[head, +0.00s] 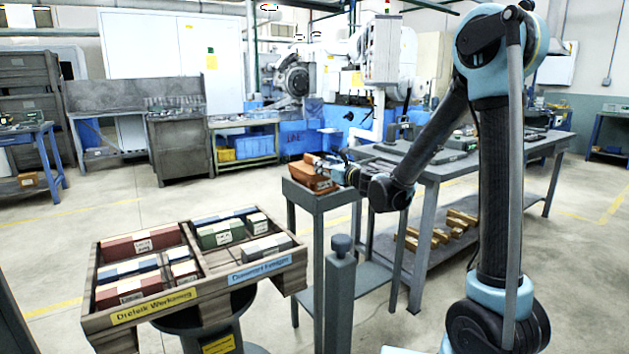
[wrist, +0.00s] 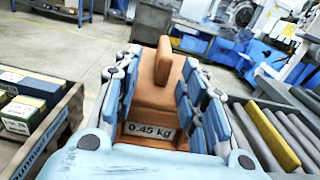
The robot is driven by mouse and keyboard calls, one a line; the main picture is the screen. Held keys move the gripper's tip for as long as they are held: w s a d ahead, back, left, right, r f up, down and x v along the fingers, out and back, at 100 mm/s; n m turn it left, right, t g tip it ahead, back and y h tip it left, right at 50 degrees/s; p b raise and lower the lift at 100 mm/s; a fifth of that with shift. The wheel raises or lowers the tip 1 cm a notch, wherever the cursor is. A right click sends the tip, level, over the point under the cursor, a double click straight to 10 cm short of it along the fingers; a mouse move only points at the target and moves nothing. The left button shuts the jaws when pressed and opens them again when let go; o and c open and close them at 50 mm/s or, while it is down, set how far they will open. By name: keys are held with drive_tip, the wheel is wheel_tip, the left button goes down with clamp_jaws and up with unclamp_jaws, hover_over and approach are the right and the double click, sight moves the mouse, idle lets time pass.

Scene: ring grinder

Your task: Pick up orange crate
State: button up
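The orange crate (head: 313,174) is a small open box at the top of a narrow grey stand (head: 322,199) in the head view. In the wrist view the crate (wrist: 155,97) has an upright orange piece at its far side and a label reading "0.45 kg" facing me. My gripper (head: 335,172) reaches it from the right. In the wrist view my gripper (wrist: 161,72) has its blue-padded fingers along both sides of the crate and looks shut on it. The crate's underside is hidden, so I cannot tell whether it rests on the stand.
A wooden tray (head: 204,280) with several labelled boxes stands front left. A grey workbench (head: 440,170) is behind my arm, with wooden pieces (head: 455,218) on its lower shelf. A grey post (head: 340,290) stands in front of the stand. Open floor lies left of the stand.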

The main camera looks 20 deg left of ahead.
sight(312, 165)
drive_tip(key=x, duration=0.4)
drive_tip(key=shift+w+a, duration=0.1)
drive_tip(key=shift+w, duration=0.05)
drive_tip(key=shift+w+x, duration=0.2)
drive_tip(key=shift+x, duration=2.4)
drive_tip(key=shift+d+r, duration=0.2)
drive_tip(key=shift+c, duration=0.5)
clamp_jaws()
